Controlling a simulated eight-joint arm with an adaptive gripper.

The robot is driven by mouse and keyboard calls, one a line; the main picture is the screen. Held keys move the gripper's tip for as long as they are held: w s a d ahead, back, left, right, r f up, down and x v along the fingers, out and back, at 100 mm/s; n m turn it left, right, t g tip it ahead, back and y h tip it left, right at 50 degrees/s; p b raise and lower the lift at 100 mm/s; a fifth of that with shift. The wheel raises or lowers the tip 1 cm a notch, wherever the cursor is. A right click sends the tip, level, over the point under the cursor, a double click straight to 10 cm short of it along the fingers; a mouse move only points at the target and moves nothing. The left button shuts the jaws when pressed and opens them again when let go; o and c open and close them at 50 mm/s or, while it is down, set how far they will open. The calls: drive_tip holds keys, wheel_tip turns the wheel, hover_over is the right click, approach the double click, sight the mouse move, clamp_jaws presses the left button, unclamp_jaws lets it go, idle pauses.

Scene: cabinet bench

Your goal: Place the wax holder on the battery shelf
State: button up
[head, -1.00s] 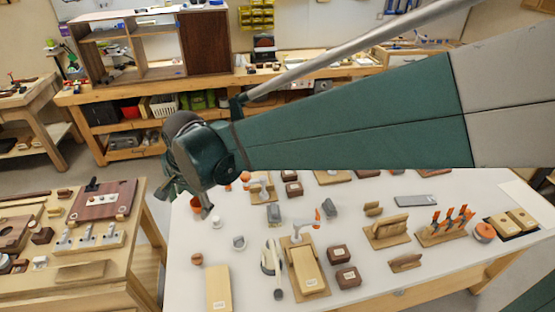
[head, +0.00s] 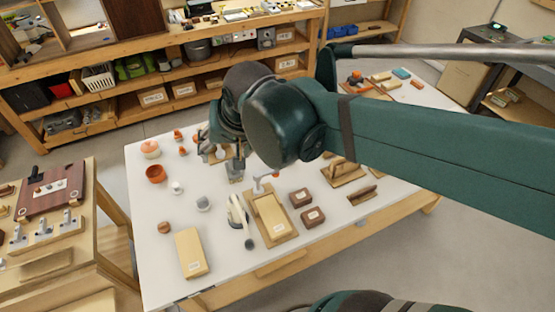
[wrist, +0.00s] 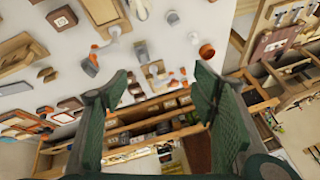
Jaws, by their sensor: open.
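My gripper (head: 222,152) is open and empty, above the far part of the white table in the head view. In the wrist view its two green fingers (wrist: 160,84) stand apart, with the table's far edge and a wooden bench beyond them. I cannot tell for sure which object is the wax holder. Small candidates on the table are an orange bowl (head: 155,174), a grey-white cup (head: 203,204) and a small white piece (head: 177,187). The battery shelf cannot be identified either; the long wooden bench (head: 100,60) behind has shelves, but its labels are too small to read.
A second wooden bench (head: 95,240) stands at left. Floor separates the table from the back bench.

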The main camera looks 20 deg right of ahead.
drive_tip(key=s+d+f+n+t+h, duration=0.1)
drive_tip(key=s+d+n, duration=0.2)
drive_tip(key=s+d, duration=0.5)
drive_tip(key=d, duration=0.2)
drive_tip(key=shift+d+t, duration=0.3)
